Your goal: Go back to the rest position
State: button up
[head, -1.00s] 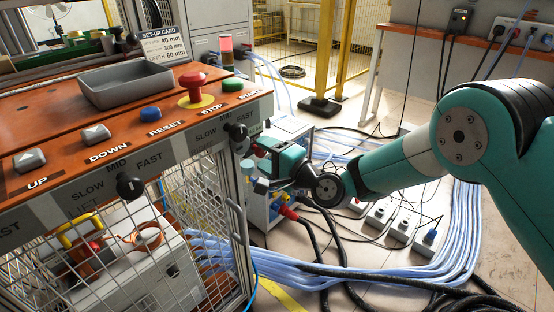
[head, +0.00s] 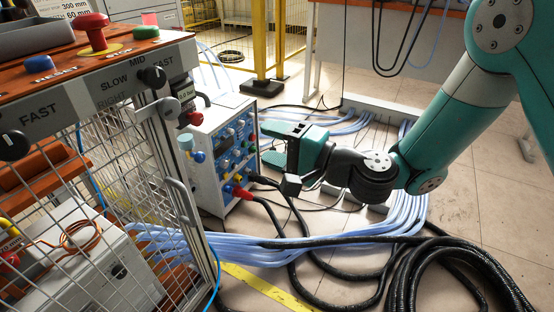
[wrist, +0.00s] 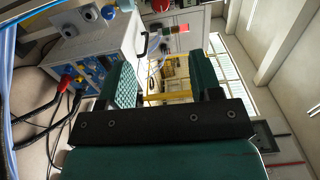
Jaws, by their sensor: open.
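My gripper (head: 279,146) is in the middle of the head view, in front of the right side of a white power unit with blue knobs (head: 224,150). Its two teal fingers are apart with nothing visible between them. The wrist view also shows my gripper (wrist: 163,80) open and empty, with the power unit (wrist: 95,50) off to its left. My arm reaches in from the upper right of the head view. A gap shows between the gripper and the control desk (head: 125,95).
A mesh cage door (head: 100,200) with a grey handle stands at left. Black hoses (head: 430,250) and pale blue cables (head: 300,248) cover the floor below my arm. A yellow post (head: 264,40) stands behind. Open tiled floor (head: 490,190) lies at right.

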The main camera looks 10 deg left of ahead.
jog(key=shift+s+d, duration=0.15)
jog(key=shift+d, duration=0.1)
jog(key=shift+r, duration=0.1)
jog(key=s+d+r+n+g+h, duration=0.2)
jog(key=s+n+g, duration=0.1)
jog(key=s+n, duration=0.2)
jog(key=s+d+r+n+g+h, duration=0.2)
jog(key=s+r+n+g, duration=0.1)
jog(key=s+n, duration=0.2)
jog(key=s+d+n+h, duration=0.2)
jog(key=s+d+h, duration=0.7)
jog(key=d, duration=0.7)
notch_tip(320, 180, up, 34)
jog(key=s+p, duration=0.1)
jog(key=p, duration=3.3)
jog(key=shift+s+d+g+y+p, duration=0.2)
jog(key=shift+g+y+p, duration=0.1)
jog(key=shift+g, duration=0.1)
jog(key=shift+c, duration=0.4)
